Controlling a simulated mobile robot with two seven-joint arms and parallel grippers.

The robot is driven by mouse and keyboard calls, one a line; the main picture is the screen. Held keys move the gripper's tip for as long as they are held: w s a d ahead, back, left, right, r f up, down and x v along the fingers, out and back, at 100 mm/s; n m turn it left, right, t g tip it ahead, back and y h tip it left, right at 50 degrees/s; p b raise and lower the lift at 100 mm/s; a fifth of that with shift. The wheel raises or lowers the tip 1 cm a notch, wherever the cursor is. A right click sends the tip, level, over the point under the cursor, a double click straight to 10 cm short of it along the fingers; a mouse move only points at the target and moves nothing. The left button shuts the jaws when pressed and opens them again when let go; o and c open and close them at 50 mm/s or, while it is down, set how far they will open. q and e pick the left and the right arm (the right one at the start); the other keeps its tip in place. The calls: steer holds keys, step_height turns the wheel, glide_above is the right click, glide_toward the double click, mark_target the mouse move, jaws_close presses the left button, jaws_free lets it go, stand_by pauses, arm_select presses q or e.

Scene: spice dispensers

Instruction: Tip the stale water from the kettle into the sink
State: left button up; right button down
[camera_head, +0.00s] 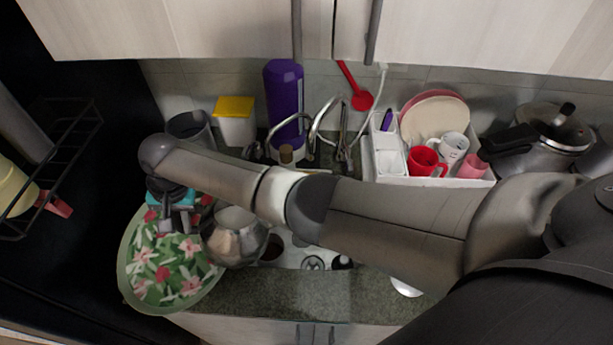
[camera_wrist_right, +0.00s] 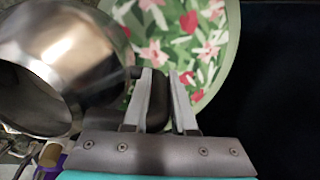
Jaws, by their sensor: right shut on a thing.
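The kettle (camera_head: 237,243) is a shiny silver metal vessel at the left end of the sink, beside the floral tray. In the right wrist view the kettle (camera_wrist_right: 75,62) fills the upper left, with a dark open-looking area at its lower left. My right gripper (camera_head: 168,222) reaches across from the right; in its wrist view the gripper (camera_wrist_right: 158,82) is shut on the kettle's dark handle (camera_wrist_right: 157,112). The sink (camera_head: 292,256) lies just right of the kettle, partly hidden by my arm. Any water is not visible. My left gripper is not in view.
A round floral tray (camera_head: 128,262) lies left of the kettle. The faucet (camera_head: 318,125), a purple bottle (camera_head: 283,95) and a yellow-lidded container (camera_head: 235,130) stand behind. A white dish rack (camera_head: 385,165) with cups and a pressure cooker (camera_head: 540,150) are right. The front counter (camera_head: 290,295) is mostly clear.

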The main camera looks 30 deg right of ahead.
mark_target(205, 221)
steer(key=shift+d+r+y+p, duration=0.35)
steer(key=shift+r+p, duration=0.15)
steer(key=shift+r, duration=0.25)
steer(key=shift+s+d+r+t+y+p, duration=0.25)
steer(key=shift+d+r+t+y+p, duration=0.05)
steer(key=shift+d+r+y+p, duration=0.2)
steer(key=shift+s+d+y, duration=0.2)
steer(key=shift+d+y, duration=0.15)
steer(key=shift+d, duration=0.2)
steer(key=shift+s+d+r+t+y, duration=0.2)
steer(key=shift+d+t+y, duration=0.15)
steer(key=shift+d, duration=0.25)
steer(key=shift+y, duration=0.25)
steer(key=shift+s+d, duration=0.1)
steer(key=shift+d, duration=0.1)
steer(key=shift+s+d, duration=0.1)
steer(key=shift+d, duration=0.25)
steer(key=shift+y, duration=0.3)
